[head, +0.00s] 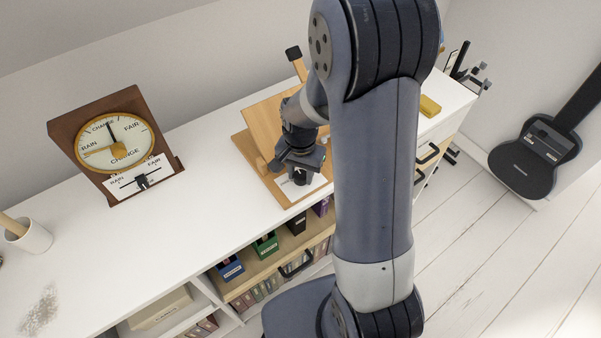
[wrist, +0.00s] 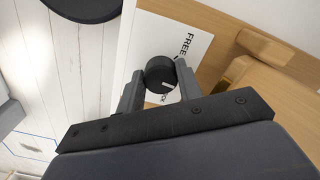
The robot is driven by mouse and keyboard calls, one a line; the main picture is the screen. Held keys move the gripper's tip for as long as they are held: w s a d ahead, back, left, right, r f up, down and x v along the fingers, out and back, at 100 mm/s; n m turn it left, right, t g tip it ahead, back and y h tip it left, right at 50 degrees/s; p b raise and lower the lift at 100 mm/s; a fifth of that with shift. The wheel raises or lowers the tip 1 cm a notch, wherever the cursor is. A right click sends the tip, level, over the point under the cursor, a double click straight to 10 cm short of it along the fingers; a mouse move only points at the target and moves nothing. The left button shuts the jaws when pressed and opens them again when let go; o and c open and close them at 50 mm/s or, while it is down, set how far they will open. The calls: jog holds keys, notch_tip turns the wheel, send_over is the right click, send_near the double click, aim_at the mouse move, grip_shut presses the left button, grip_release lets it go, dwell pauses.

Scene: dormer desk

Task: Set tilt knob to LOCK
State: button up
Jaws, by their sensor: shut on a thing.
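The tilt knob (wrist: 160,74) is a round black knob with a white pointer line. In the wrist view it sits between the fingers of my gripper (wrist: 158,82), which are shut on its sides. The pointer line points right and slightly down in the picture. Behind the knob is a white label plate (wrist: 165,35) reading "FREE" to the upper right, with letters ending in "CK" partly hidden below. In the head view my gripper (head: 299,176) is down at the front of a wooden stand (head: 268,120), and the knob is hidden there.
A barometer-like dial (head: 115,141) in a wooden case stands left on the white desk top (head: 190,215). A cup (head: 30,236) is at the far left, and a yellow block (head: 430,106) lies right of the stand. Shelves with coloured boxes (head: 265,243) are below. A guitar (head: 527,160) stands at right.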

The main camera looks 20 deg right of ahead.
dwell(0.4)
jog(key=o, duration=1)
